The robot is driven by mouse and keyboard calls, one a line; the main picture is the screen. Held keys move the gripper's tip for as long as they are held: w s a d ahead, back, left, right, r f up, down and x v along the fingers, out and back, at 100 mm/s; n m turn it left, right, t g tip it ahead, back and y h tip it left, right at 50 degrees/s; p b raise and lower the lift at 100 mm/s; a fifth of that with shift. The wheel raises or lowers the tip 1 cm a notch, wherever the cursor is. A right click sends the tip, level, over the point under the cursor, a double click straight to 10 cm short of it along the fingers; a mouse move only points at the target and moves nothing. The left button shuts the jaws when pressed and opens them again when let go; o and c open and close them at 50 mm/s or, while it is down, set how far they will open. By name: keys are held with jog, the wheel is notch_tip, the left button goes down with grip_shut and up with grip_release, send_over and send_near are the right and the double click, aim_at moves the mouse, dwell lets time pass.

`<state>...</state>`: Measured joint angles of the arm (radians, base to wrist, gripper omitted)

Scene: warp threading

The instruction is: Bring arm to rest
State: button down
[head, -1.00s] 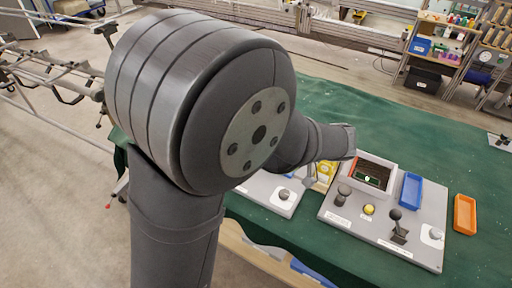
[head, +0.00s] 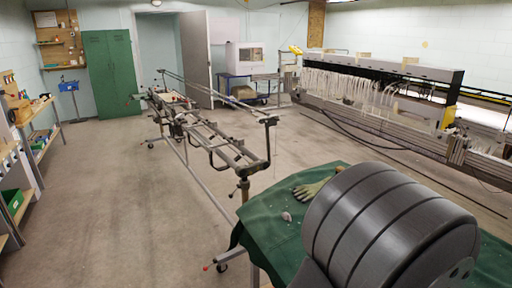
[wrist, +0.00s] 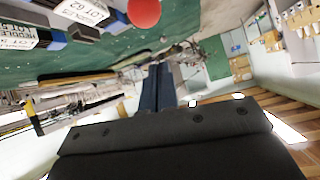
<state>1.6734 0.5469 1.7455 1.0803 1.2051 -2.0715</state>
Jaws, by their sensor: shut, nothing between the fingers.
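My gripper (wrist: 158,88) shows in the wrist view, its two dark fingers together with nothing between them. The wrist picture is strongly tilted, with the green cloth (wrist: 190,14) along its top. In the head view my thick grey arm joint fills the lower right, over the green-covered table (head: 262,222); my gripper is out of that view.
A red round thing (wrist: 143,12) and a white box labelled LOT 62 (wrist: 82,10) are at the wrist view's top. A glove (head: 312,188) lies on the cloth. A metal frame (head: 215,140) stands beyond the table; open floor (head: 110,200) lies left.

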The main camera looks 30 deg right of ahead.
jog(key=f, duration=0.3)
jog(key=shift+a+f, duration=0.25)
jog(key=shift+f, duration=0.15)
jog(key=shift+w+r+g, duration=0.15)
jog(key=shift+w+g, duration=0.15)
jog(key=shift+w, duration=0.3)
jog(key=shift+w+a+r+g, duration=0.1)
jog(key=shift+w+g, duration=0.2)
jog(key=shift+w, duration=0.15)
jog(key=shift+s, duration=0.1)
